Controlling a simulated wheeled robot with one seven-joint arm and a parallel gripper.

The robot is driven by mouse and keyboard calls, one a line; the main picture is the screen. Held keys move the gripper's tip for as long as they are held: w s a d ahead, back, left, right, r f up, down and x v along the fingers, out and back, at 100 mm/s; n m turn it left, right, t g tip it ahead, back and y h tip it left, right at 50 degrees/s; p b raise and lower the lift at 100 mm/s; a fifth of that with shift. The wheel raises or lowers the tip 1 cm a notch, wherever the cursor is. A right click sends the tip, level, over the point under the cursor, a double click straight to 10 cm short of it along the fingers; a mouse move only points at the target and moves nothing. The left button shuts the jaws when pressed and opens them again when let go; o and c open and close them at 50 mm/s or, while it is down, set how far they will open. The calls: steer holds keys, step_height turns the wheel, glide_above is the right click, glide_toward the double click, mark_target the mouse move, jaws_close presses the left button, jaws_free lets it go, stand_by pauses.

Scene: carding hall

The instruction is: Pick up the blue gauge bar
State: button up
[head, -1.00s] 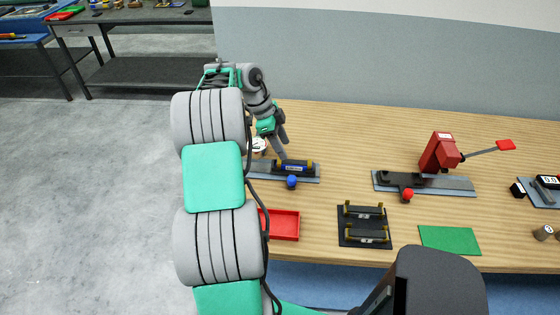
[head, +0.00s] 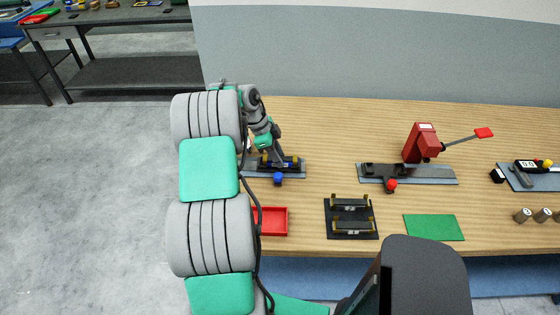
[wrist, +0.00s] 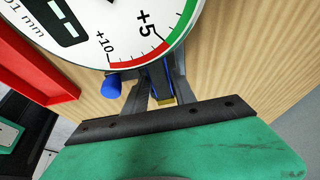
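The blue gauge bar (head: 289,165) with brass-yellow ends lies on a grey-and-black fixture (head: 301,174) with a blue knob (head: 278,179), at the table's left. My gripper (head: 275,161) is down at the bar, its fingers partly hiding it. In the wrist view, the bar (wrist: 157,84) shows as a narrow blue strip with a yellow end between the fingers of my gripper (wrist: 163,88). A large dial face covers much of the bar and the fingertips there, so I cannot tell whether the fingers press on it.
The dial gauge (wrist: 135,20) stands close by the fingers. A red tray (head: 273,221) is in front, with a black rack (head: 351,216) and green mat (head: 434,228) rightward. A second fixture (head: 440,174) carries a red lever device (head: 421,142). Wood between them is clear.

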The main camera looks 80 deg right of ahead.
jaws_close()
steer(key=shift+r, duration=0.1)
stand_by(0.4)
steer(key=shift+d+r, duration=0.1)
steer(key=shift+r, duration=0.1)
step_height(320, 180, up, 2)
steer(key=shift+r+b, duration=0.1)
steer(key=shift+b, duration=0.65)
steer(key=a+r+b, duration=0.1)
steer(key=a+r, duration=1.1)
steer(key=a, duration=0.2)
steer(key=shift+s+r, duration=0.15)
steer(key=shift+s, duration=0.1)
